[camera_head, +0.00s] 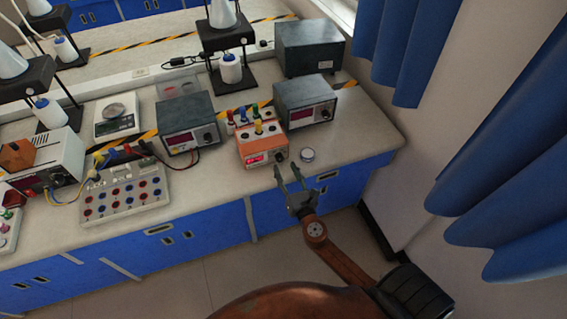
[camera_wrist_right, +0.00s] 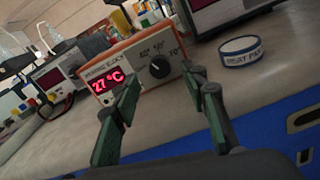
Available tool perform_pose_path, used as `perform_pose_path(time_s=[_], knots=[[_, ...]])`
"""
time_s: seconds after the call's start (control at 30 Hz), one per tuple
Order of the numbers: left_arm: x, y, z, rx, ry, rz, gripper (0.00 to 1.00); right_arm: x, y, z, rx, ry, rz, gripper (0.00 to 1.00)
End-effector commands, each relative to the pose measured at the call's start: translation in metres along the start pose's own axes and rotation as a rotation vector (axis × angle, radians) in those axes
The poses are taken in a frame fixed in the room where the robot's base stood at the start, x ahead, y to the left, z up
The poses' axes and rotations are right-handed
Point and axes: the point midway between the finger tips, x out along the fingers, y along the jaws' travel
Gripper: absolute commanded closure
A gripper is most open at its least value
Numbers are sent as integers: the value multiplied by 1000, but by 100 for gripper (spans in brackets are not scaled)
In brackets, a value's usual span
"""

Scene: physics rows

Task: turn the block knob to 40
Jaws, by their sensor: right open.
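The heating block (camera_head: 262,144) is an orange and white box with coloured-cap tubes on top, standing near the bench's front edge. In the right wrist view its front panel (camera_wrist_right: 138,68) carries a red display (camera_wrist_right: 106,81) reading 27 °C. The block knob (camera_wrist_right: 160,67) is black and round, right of the display, with scale marks around it. My right gripper (camera_head: 286,168) is open and empty, in front of the block. In the right wrist view its fingers (camera_wrist_right: 160,80) stand apart on either side below the knob, and I see no contact. My left gripper is not in view.
A small round tin (camera_head: 307,155) sits just right of the block; it also shows in the right wrist view (camera_wrist_right: 241,50). Grey instrument boxes (camera_head: 188,124) (camera_head: 305,100) stand to the left and behind. Blue curtains (camera_head: 510,150) hang at the right.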

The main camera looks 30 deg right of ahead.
Motion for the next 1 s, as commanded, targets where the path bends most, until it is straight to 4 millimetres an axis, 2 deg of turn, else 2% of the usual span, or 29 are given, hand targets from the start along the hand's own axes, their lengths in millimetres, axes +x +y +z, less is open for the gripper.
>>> perform_pose_path(time_s=[0.1,0.2,0.37,0.57,0.8,1.0], knots=[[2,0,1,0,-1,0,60,-24,0,-2,1,3,0,60],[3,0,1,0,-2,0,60,-40,-3,0,28,2,-11,60],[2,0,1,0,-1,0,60,-46,-34,-1,258,14,-114,60],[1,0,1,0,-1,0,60,-58,-68,-12,515,30,-238,60],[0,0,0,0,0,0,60,-68,-94,-48,713,78,-342,60],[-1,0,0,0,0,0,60,-72,-105,-85,798,131,-392,60]])
